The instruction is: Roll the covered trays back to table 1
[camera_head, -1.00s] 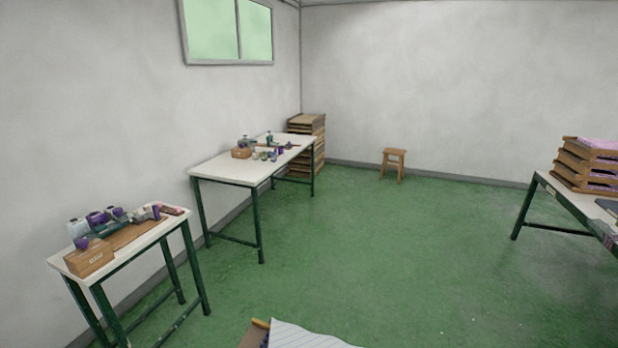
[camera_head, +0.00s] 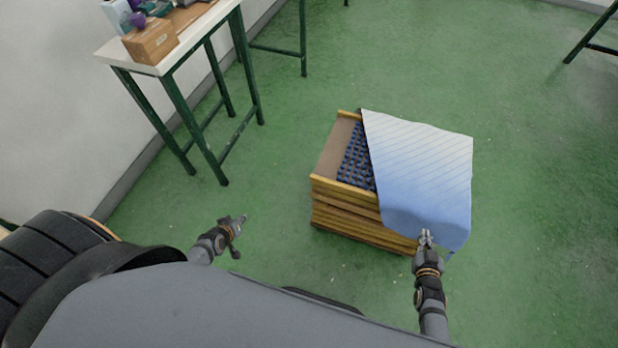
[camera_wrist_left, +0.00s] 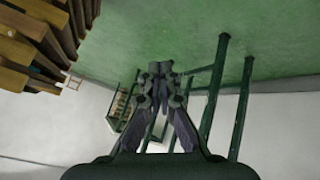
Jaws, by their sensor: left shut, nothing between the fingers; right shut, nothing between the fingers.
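A stack of wooden trays (camera_head: 345,215) stands on the floor in front of me in the head view. A pale blue striped cloth (camera_head: 425,170) covers its right part and hangs over the near right corner. Dark blue dotted contents (camera_head: 357,160) show on the uncovered left part. My left gripper (camera_head: 240,221) is shut and empty, apart from the stack on its left side. My right gripper (camera_head: 426,236) is shut with nothing in it, at the stack's near right corner by the cloth's hanging edge. I cannot tell whether it touches the cloth. Any wheels under the stack are hidden.
A white-topped table with green legs (camera_head: 120,52) stands at the upper left, holding a wooden box (camera_head: 151,42) and paint things. Green legs of other tables show at the top (camera_head: 303,40) and upper right (camera_head: 590,38). Green floor is clear around the stack.

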